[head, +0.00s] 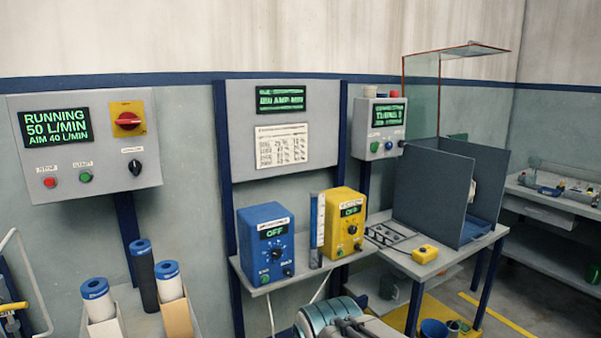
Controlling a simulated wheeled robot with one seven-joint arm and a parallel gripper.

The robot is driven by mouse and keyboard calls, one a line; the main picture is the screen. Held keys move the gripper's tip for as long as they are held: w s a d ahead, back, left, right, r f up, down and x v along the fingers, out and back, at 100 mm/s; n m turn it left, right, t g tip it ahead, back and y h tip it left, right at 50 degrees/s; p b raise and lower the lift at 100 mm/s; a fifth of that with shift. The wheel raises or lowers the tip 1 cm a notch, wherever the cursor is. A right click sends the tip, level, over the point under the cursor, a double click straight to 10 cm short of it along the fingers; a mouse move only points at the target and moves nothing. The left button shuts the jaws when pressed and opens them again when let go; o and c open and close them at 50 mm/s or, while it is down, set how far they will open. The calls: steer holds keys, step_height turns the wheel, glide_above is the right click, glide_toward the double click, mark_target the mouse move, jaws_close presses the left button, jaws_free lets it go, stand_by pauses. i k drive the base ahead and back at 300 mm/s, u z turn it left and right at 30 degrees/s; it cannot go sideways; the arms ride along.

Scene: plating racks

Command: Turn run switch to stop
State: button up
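The grey control panel (84,143) on the left wall has a green-lit display (55,126) reading RUNNING 50 L/MIN, AIM 40 L/MIN. It carries a red rotary switch (127,121) on a yellow plate, its handle lying roughly level, and a black knob (135,167) under a label too small to read. Below the display are a red button (50,182) and a green button (85,177). I cannot tell for sure which is the run switch. Part of my arm shows at the bottom edge, with dark gripper parts (354,328), far from the panel; its fingers are not clear.
A blue box (266,245) showing OFF and a yellow box (341,225) stand on a shelf. Blue-capped cylinders (97,299) stand below the panel. A smaller control box (379,128) hangs right of centre. A dark-walled booth (432,190) stands on the right bench.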

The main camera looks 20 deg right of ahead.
mark_target(374, 148)
steer(key=z, duration=2.65)
steer(key=i, duration=1.45)
steer(key=u, duration=2.25)
steer(key=i, duration=1)
